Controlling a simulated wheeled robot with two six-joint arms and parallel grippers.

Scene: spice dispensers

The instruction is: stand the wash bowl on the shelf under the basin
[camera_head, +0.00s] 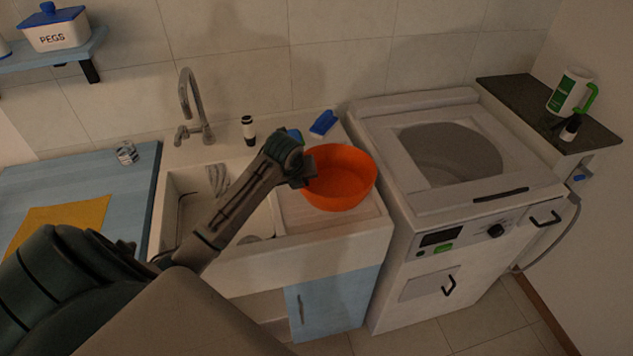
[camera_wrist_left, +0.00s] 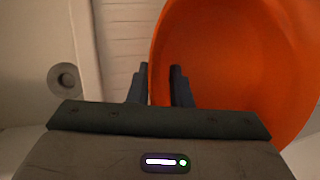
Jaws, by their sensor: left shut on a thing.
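The wash bowl (camera_head: 342,183) is orange and round, above the ribbed drainboard at the right of the basin. My left gripper (camera_head: 304,170) is shut on its left rim. In the left wrist view the bowl (camera_wrist_left: 235,60) fills the right side, and the gripper (camera_wrist_left: 160,85) has one finger inside the bowl and one outside its wall. The bowl looks upright; I cannot tell whether it touches the drainboard. The basin (camera_head: 172,215) is white with a metal tap. Under it, the open shelf space (camera_head: 262,306) shows left of a blue door, partly hidden by my left arm.
The blue cabinet door (camera_head: 330,300) is shut beside the open space. A white washing machine (camera_head: 460,230) stands to the right. A blue brush-like item (camera_head: 323,122) and a dark-and-white bottle (camera_head: 248,130) stand behind the basin. A blue counter (camera_head: 120,185) with a yellow cloth lies left.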

